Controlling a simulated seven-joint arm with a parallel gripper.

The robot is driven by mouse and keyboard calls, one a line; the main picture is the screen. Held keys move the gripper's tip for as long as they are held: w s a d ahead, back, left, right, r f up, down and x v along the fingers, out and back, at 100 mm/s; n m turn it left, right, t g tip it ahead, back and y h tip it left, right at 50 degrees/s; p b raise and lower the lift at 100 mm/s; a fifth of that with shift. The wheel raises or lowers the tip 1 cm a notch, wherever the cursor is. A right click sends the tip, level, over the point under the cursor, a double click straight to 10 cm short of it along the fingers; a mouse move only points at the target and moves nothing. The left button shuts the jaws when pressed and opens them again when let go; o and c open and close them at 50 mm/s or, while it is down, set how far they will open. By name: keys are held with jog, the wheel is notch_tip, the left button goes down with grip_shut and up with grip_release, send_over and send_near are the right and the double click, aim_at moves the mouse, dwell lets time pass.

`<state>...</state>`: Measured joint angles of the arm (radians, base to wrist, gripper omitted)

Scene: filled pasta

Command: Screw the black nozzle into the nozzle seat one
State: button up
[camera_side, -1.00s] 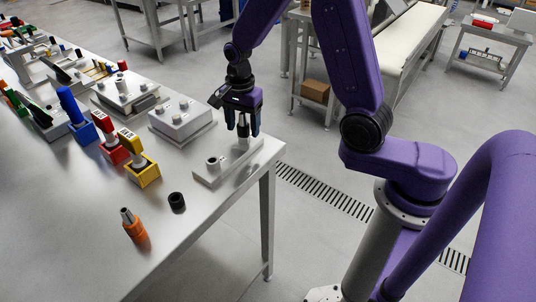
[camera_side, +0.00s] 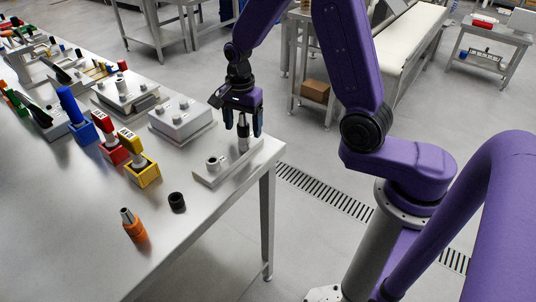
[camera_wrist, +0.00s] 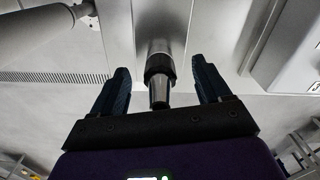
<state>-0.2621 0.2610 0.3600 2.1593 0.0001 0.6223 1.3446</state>
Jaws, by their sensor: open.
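The black nozzle (camera_side: 243,134), with a silver tip and a black collar, stands upright at the far end of a grey plate (camera_side: 228,165), in or on the seat there. How deep it sits cannot be told. My gripper (camera_side: 243,133) is right above, fingers pointing down on both sides of the nozzle. In the wrist view, the nozzle (camera_wrist: 159,68) lies between my two open fingers (camera_wrist: 163,85), with a gap on each side. The other seat (camera_side: 213,163), a short grey post with a dark hole, is empty at the plate's near end.
A loose black ring (camera_side: 177,202) and an orange-based nozzle (camera_side: 132,224) stand on the steel table. Yellow (camera_side: 143,175), red (camera_side: 113,152) and blue (camera_side: 85,134) holders with tools are at left. A grey box with knobs (camera_side: 182,121) is beside the plate.

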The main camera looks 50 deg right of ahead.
jog(key=shift+r, duration=0.1)
jog(key=shift+r, duration=3.45)
notch_tip(320, 180, up, 17)
jog(key=s+a+f+n, duration=0.5)
jog(key=s+f+n, duration=0.3)
jog(key=n, duration=0.6)
jog(key=s+d+f+n, duration=0.1)
jog(key=s+f+n, duration=0.2)
jog(key=s+n, duration=0.4)
jog(key=s+d+f+n, duration=0.2)
jog(key=s+f+n, duration=0.2)
jog(key=s+n, duration=0.3)
jog(key=s, duration=0.5)
